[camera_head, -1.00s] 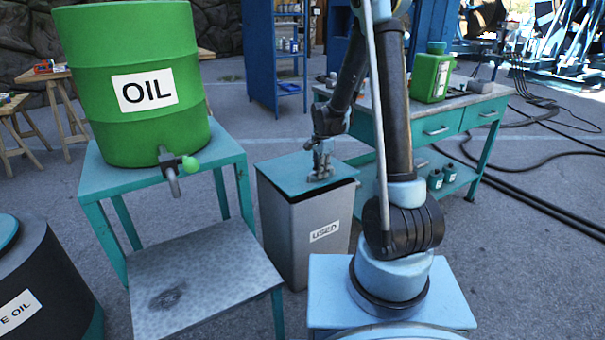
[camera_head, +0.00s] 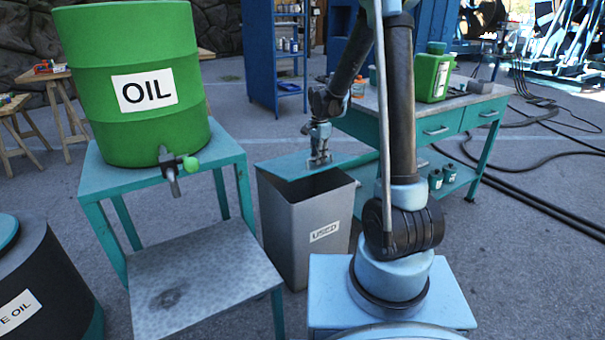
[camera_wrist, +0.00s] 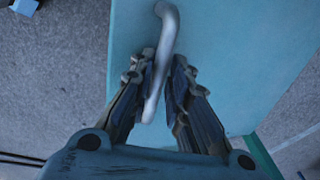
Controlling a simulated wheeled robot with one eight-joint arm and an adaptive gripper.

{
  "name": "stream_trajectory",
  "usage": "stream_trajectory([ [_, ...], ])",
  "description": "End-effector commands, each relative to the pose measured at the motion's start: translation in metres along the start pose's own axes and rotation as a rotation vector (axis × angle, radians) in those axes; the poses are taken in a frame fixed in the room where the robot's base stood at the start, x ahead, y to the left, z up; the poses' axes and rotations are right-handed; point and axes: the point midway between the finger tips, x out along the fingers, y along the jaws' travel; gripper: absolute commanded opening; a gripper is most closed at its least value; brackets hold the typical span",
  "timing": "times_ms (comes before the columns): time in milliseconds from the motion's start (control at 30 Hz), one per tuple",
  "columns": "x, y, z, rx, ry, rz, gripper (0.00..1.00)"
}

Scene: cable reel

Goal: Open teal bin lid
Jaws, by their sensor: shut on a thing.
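The grey bin (camera_head: 310,225) marked "USED" stands on the floor left of my arm, its dark inside showing at the front. Its teal lid (camera_head: 283,168) is shifted toward the back, off the front part of the opening. My gripper (camera_head: 319,163) is over the lid. In the wrist view my gripper (camera_wrist: 160,100) has its fingers on either side of the curved pale handle (camera_wrist: 168,25), shut on it. The teal lid (camera_wrist: 225,60) lies beneath the handle. Whether the lid still touches the bin's rear rim is unclear.
A teal stand (camera_head: 105,190) with a green oil drum (camera_head: 135,125) and its tap is left of the bin. A teal workbench (camera_head: 425,130) with drawers is at the back right. A dark waste-oil bin (camera_head: 45,290) is at the lower left.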

Motion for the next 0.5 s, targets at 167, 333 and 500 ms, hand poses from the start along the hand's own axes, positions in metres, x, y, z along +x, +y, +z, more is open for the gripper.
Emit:
stream_trajectory([
  [167,-0.012,-0.008,0.000,-0.002,0.000,-0.006,0.00],
  [333,-0.023,-0.013,0.000,-0.002,0.000,-0.005,0.00],
  [500,-0.029,-0.015,0.000,-0.001,0.000,-0.003,0.00],
])
